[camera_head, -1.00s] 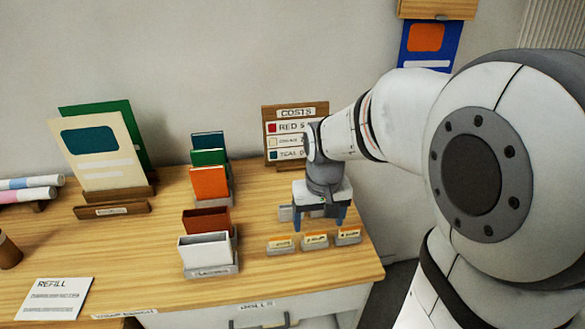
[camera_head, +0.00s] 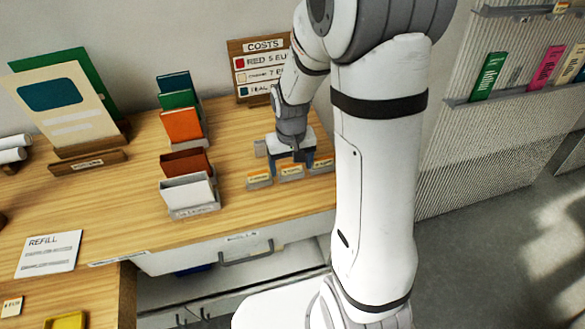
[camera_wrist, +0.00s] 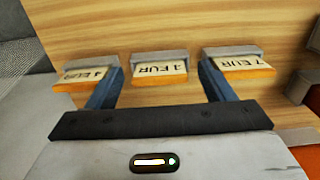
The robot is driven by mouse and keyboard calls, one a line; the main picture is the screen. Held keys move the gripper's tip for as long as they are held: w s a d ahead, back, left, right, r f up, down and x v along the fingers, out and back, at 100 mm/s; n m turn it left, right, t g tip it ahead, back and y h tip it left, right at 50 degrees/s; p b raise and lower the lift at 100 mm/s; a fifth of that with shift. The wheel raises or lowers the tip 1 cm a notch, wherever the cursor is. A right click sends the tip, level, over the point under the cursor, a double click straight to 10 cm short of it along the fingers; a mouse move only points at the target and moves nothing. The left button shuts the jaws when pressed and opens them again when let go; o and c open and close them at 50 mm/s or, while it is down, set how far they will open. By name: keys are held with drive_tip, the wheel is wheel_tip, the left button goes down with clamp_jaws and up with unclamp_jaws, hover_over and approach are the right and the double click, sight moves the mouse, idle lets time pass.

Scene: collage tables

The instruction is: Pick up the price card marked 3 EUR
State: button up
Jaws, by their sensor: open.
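Three small price cards stand in grey holders in a row near the table's front right edge: a left card (camera_head: 259,178), a middle card (camera_head: 291,172) and a right card (camera_head: 321,164). In the wrist view they are cream with orange edges: left (camera_wrist: 88,75), middle (camera_wrist: 160,71) and right (camera_wrist: 246,65). Each reads a numeral and "EUR"; the numerals are too unclear to name the 3 EUR card surely. My gripper (camera_head: 292,163) is open above the row. In the wrist view its blue fingers (camera_wrist: 160,66) stand either side of the middle card, with nothing gripped.
A costs board (camera_head: 262,62) stands behind the gripper. A rack with white (camera_head: 188,190), brown, orange and green folders is to the left. A refill note (camera_head: 48,254) lies front left. Bare wood (camera_head: 235,150) lies between rack and cards.

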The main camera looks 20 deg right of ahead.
drive_tip(key=c, duration=1)
